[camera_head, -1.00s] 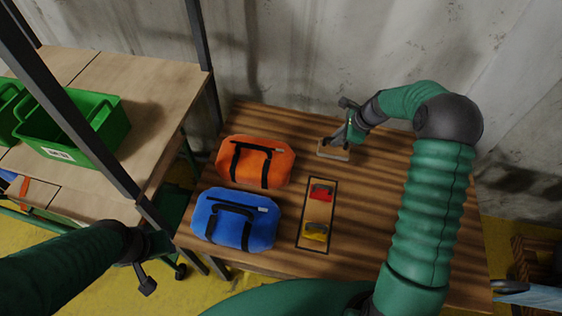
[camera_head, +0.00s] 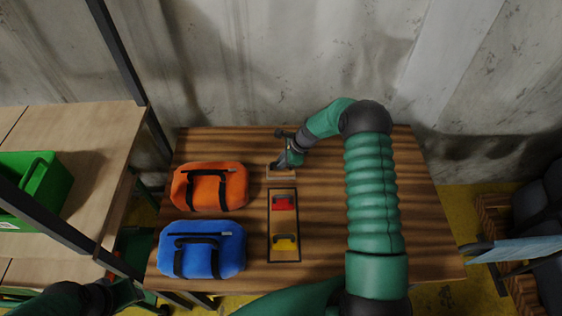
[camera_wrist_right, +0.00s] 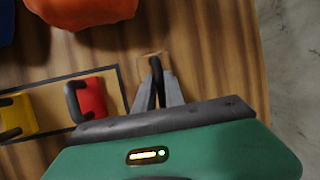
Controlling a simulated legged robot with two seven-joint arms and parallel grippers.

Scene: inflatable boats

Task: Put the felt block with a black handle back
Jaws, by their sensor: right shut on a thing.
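The felt block (camera_head: 281,174) is a small beige block. My right gripper (camera_head: 279,165) is shut on its black handle, which shows between the fingers (camera_wrist_right: 157,88) in the right wrist view as a dark loop (camera_wrist_right: 155,72). The block is just beyond the far short end of a black outlined rectangle (camera_head: 269,228) on the table. I cannot tell whether it touches the tabletop. A red block (camera_head: 284,203) and a yellow block (camera_head: 285,243), both with black handles, lie inside the outline. My left arm is at the bottom left; its fingers are not clear.
The striped wooden table (camera_head: 330,215) carries an orange bag (camera_head: 185,190) and a blue bag (camera_head: 225,258) left of the outline. A shelf with a green bin (camera_head: 45,185) and dark posts stands left. A concrete wall is behind. Table right of the outline looks clear.

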